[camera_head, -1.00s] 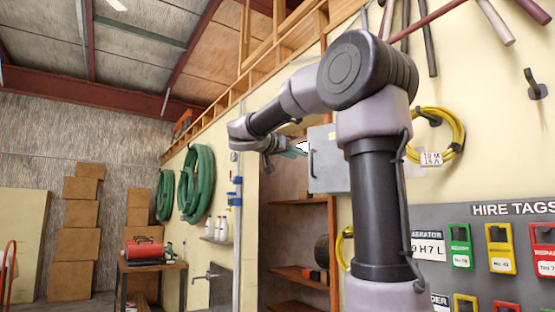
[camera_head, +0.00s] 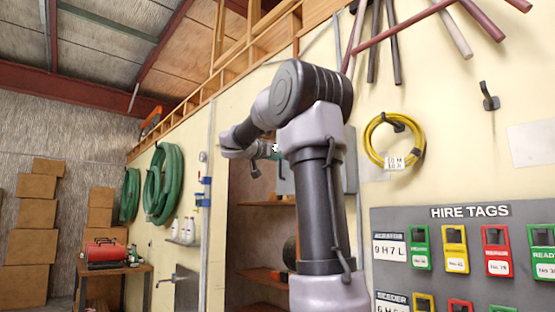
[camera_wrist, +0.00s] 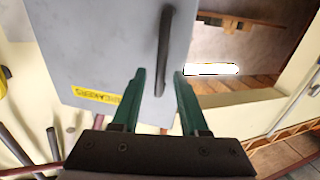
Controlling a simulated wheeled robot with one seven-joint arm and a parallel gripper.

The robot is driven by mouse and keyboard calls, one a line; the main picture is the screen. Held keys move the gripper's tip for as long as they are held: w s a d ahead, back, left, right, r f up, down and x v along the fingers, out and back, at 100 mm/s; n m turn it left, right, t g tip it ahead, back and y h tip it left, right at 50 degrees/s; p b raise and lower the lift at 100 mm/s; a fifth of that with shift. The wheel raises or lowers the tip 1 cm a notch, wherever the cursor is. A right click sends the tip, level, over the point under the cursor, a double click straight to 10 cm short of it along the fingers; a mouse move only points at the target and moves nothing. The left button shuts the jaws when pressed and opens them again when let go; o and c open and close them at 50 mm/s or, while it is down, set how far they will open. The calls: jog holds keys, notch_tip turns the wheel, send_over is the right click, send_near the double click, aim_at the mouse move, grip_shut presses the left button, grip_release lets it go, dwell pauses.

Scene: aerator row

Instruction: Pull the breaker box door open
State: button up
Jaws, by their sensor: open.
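The breaker box door (camera_wrist: 105,50) is a flat grey panel with a yellow label reading BREAKERS and a dark bar handle (camera_wrist: 162,50). My gripper (camera_wrist: 159,74) is open. Its two green fingers point at the door, one on each side of the handle's lower end in the wrist view. Whether the handle lies between the fingertips or just beyond them I cannot tell. In the head view the grey box (camera_head: 351,160) is mostly hidden behind my arm, and my gripper is at its left edge. I see no clear gap at the door.
A shelved recess (camera_head: 262,225) opens left of and below the box. A yellow cable coil (camera_head: 395,140) hangs to the right, above the hire tags board (camera_head: 470,212). Green hoses (camera_head: 163,185) hang further left. A red machine (camera_head: 104,253) stands on a bench.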

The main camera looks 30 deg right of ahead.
grip_shut()
dwell(1.4)
